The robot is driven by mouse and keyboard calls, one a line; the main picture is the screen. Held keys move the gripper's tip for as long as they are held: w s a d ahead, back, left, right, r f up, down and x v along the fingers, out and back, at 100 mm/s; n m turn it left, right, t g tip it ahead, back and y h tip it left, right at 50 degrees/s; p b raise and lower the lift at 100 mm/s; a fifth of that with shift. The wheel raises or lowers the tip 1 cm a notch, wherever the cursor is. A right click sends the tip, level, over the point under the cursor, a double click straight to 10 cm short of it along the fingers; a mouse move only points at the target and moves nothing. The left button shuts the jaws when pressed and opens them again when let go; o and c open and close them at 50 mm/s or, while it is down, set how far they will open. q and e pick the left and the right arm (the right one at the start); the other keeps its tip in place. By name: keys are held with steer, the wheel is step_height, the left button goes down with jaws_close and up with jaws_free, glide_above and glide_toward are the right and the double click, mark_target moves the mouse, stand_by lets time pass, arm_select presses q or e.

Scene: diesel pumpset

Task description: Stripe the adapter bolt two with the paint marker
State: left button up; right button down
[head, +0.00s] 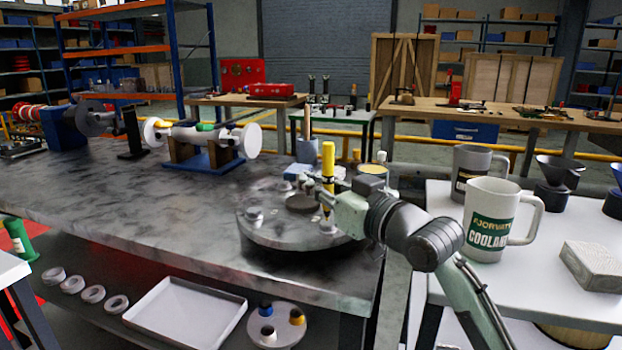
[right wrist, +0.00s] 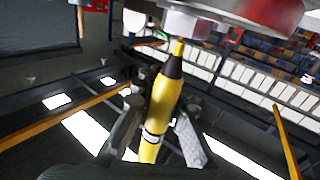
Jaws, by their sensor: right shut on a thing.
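My right gripper (head: 328,190) is shut on the yellow paint marker (head: 328,160), which stands upright with its dark tip down. The round grey adapter (head: 285,238) lies on the bench top, with pale bolts around its rim. The marker's tip is at or just above a bolt (head: 328,228) at the adapter's right front; I cannot tell which bolt number it is. Another bolt (head: 255,213) sits at the left. The right wrist view shows the marker (right wrist: 160,108) between the fingers, its tip close to a pale bolt head (right wrist: 186,24). My left gripper is not in view.
A shaft assembly (head: 205,140) on a blue stand is farther back on the bench (head: 120,200). A coolant jug (head: 488,215) and a grey block (head: 592,268) stand on the white table at right. A white tray (head: 185,310) is on the lower shelf.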

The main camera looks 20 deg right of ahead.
steer(key=shift+w+p, duration=0.15)
steer(key=shift+p, duration=0.2)
steer(key=shift+f, duration=0.2)
stand_by(0.9)
steer(key=shift+s, duration=0.35)
stand_by(0.5)
steer(key=shift+r+p, duration=0.1)
steer(key=shift+p, duration=0.3)
steer(key=shift+r, duration=0.1)
steer(key=shift+p, duration=0.3)
steer(key=shift+r+p, duration=0.65)
steer(key=shift+r, duration=1.85)
